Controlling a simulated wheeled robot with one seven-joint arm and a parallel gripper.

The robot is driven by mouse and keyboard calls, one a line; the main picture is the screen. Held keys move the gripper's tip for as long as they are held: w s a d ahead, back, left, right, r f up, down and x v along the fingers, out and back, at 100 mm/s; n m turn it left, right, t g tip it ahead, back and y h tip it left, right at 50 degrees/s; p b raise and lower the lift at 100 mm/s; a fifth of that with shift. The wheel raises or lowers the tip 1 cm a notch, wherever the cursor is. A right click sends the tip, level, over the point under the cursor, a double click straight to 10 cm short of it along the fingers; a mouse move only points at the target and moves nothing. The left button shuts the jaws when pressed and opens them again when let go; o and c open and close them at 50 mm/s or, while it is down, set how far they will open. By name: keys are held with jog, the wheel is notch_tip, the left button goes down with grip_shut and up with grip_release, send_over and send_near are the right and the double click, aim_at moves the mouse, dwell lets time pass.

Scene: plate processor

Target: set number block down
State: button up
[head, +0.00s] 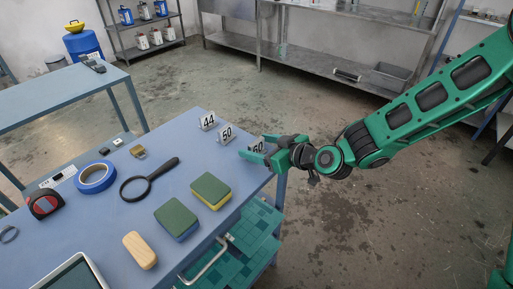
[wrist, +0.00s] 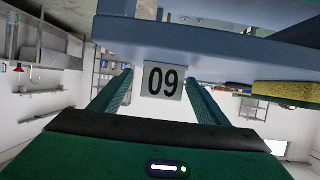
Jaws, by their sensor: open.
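The number block marked 60 (head: 257,147) stands at the table's right corner, partly hidden by my gripper. My gripper (head: 254,149) is open, with one finger on each side of this block. In the wrist view, which is upside down, the block (wrist: 163,80) shows its number inverted between the two green fingers, with a visible gap to each finger. It appears to rest on the table top. Blocks marked 50 (head: 226,134) and 44 (head: 208,121) stand in a row to its left.
The blue table (head: 185,145) also holds sponges (head: 211,190), a magnifying glass (head: 150,180), blue tape (head: 97,177), a tape measure (head: 45,203) and a wooden block (head: 140,250). A teal-tiled shelf (head: 258,222) lies below its right edge. Open floor lies beyond the table.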

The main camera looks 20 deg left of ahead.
jog(key=shift+w+a+f, duration=0.15)
jog(key=shift+a, duration=0.25)
jog(key=c, duration=1.3)
